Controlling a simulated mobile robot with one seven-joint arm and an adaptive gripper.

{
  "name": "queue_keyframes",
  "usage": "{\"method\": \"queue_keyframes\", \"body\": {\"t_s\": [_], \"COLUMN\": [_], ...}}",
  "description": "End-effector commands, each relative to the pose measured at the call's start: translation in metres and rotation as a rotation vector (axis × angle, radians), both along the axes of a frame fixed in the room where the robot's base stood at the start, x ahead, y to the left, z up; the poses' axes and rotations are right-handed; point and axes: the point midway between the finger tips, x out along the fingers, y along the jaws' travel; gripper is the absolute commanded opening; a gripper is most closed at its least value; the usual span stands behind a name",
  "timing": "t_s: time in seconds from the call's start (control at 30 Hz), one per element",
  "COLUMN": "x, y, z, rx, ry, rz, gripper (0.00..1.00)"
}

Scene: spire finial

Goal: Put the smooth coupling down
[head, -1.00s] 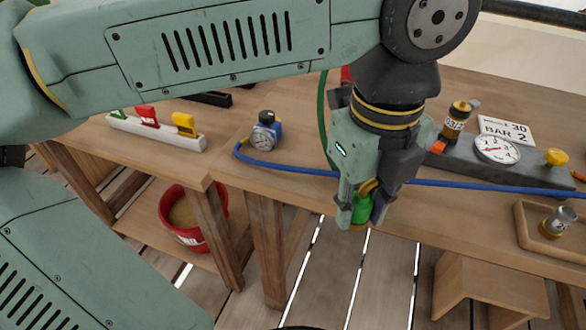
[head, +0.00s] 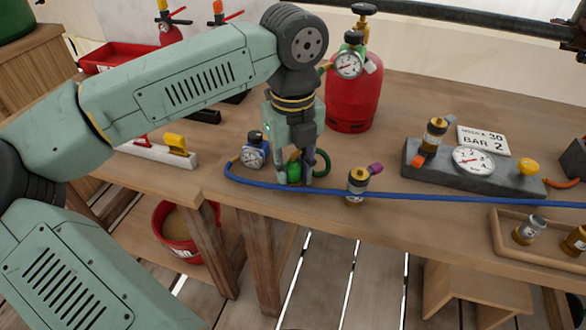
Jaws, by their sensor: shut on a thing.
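My gripper (head: 295,180) points down over the front part of the wooden bench (head: 400,225), by the blue hose. It is shut on a small green coupling (head: 294,168), which shows between the fingers. The fingers partly cover it, and its surface is too small to tell smooth from ridged. The coupling's lower end is close to the bench top; I cannot tell if it touches.
A brass fitting with a purple knob (head: 358,184) stands right of my gripper. The blue hose (head: 430,196) crosses the bench. A grey gauge block (head: 470,170) and wooden tray (head: 505,243) lie right.

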Motion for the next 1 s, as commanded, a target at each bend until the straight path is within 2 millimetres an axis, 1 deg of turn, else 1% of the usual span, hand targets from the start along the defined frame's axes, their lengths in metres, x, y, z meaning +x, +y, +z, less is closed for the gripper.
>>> {"method": "queue_keyframes", "body": {"t_s": [0.1, 0.33, 0.47, 0.5, 0.8, 1.0], "x": [-0.001, 0.0, 0.0, 0.0, 0.0, 0.0], "y": [0.0, 0.0, 0.0, 0.0, 0.0, 0.0], "z": [-0.01, -0.012, -0.016, -0.015, -0.014, -0.014], "rx": [-0.001, 0.0, 0.0, 0.0, 0.0, 0.0], "ry": [0.002, 0.0, -0.001, 0.0, 0.0, 0.0], "rz": [-0.001, 0.0, 0.0, 0.0, 0.0, 0.0], "gripper": [0.0, 0.0, 0.0, 0.25, 0.44, 0.44]}}
